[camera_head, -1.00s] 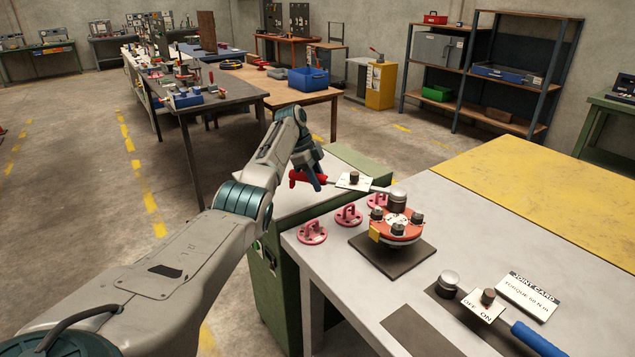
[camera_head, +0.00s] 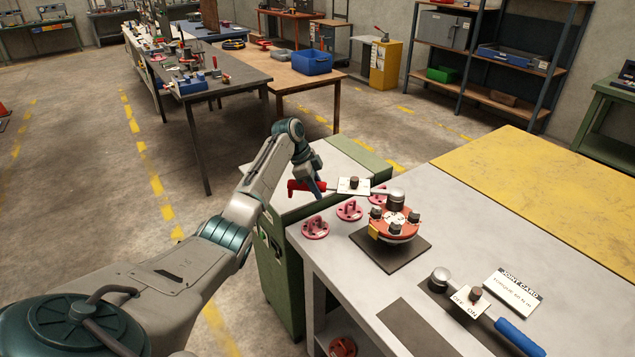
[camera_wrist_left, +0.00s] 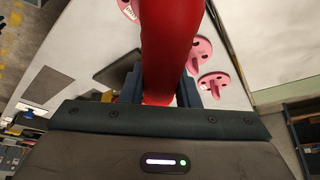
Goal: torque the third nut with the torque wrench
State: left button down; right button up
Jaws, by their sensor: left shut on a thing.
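My left gripper (camera_head: 312,187) is shut on the red handle (camera_head: 298,187) of a torque wrench, left of the spool. The red handle (camera_wrist_left: 172,45) fills the middle of the left wrist view between the fingers. The wrench's white plate (camera_head: 352,186) with a dark knob lies along its shaft. Its round head (camera_head: 396,199) sits over the far side of the red flanged spool (camera_head: 397,226), apparently on a nut hidden beneath it. Several dark nuts (camera_head: 413,216) show on the flange. The spool stands on a dark square plate (camera_head: 381,259). My right gripper is not in view.
A second wrench with a blue handle (camera_head: 519,336) and an OFF/ON plate (camera_head: 469,301) lies at the front right. A joint card (camera_head: 514,291) lies behind it. Pink flanged pieces (camera_head: 315,228) stand left of the spool. The yellow tabletop area (camera_head: 540,190) is clear.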

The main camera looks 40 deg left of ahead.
pick_arm(q)
jog(key=shift+r, duration=0.1)
jog(key=s+d+n+p, duration=0.1)
jog(key=s+p, duration=0.1)
jog(key=p, duration=0.1)
jog(key=s+d+n+t+p, duration=0.1)
jog(key=s+p, duration=0.1)
jog(key=p, duration=0.2)
jog(key=shift+d+y, duration=0.3)
jog(key=shift+d, duration=0.1)
jog(key=shift+w, duration=0.1)
jog(key=s+d+n+p, duration=0.2)
jog(key=s+d+p, duration=0.1)
jog(key=p, duration=0.1)
jog(key=shift+s+d+n+t+y+p, duration=0.25)
jog(key=shift+d+n+t+y+p, duration=0.05)
jog(key=shift+n+y, duration=0.1)
